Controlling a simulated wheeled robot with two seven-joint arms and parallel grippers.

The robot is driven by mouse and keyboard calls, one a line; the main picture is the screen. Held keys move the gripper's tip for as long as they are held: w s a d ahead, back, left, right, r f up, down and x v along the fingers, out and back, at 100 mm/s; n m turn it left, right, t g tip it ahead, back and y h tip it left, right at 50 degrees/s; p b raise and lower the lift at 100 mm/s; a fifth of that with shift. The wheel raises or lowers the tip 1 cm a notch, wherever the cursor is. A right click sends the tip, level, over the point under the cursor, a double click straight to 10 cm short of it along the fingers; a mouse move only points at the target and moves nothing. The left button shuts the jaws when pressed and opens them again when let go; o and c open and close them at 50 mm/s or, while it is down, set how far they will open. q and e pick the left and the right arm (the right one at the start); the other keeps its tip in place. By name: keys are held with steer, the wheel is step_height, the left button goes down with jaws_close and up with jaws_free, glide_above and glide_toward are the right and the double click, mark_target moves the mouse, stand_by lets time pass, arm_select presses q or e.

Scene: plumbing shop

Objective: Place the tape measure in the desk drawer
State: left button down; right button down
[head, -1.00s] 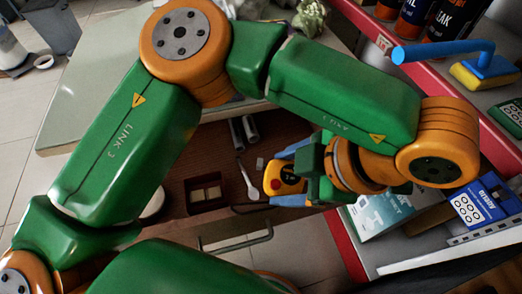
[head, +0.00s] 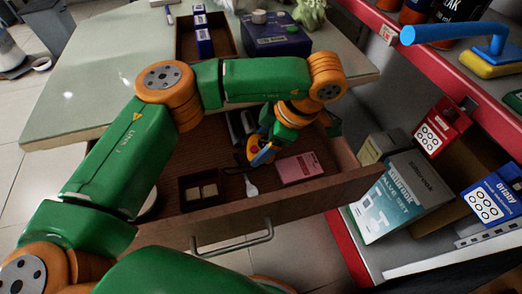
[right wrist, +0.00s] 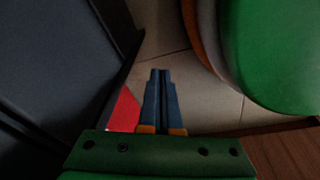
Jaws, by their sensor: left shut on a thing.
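The tape measure (head: 251,147), yellow with a dark and red-orange face, is at the fingers of my left gripper (head: 263,152) in the head view. The gripper is shut on it, and its fingers and wrist hide part of it. Both are over the inside of the open desk drawer (head: 322,196), in its middle. I cannot tell whether the tape measure touches the drawer floor. My right gripper (right wrist: 160,76) shows only in the right wrist view, with its blue fingers together and nothing between them, above floor tiles.
The drawer holds a small divided box (head: 201,190), a white-headed tool (head: 251,187), a pink box (head: 299,168) and grey tubes. The desk top (head: 120,70) behind carries a tray (head: 183,42) and a dark blue box (head: 275,38). A red-edged shelf (head: 352,243) with boxes stands at right.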

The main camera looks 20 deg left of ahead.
arm_select(q)
steer(key=shift+w+a+f+g+h, duration=0.15)
steer(key=shift+w+f+g+h, duration=0.05)
steer(key=shift+g+h, duration=0.3)
steer(key=shift+f+b, duration=0.3)
steer(key=shift+f, duration=0.8)
arm_select(e)
steer(key=shift+w+a, duration=0.15)
steer(key=shift+w, duration=0.05)
arm_select(q)
steer(key=shift+f, duration=0.2)
steer(key=shift+c, duration=1.1)
jaws_free()
steer(key=shift+r, duration=0.1)
arm_select(e)
steer(key=shift+w, duration=0.1)
steer(key=shift+a, duration=0.1)
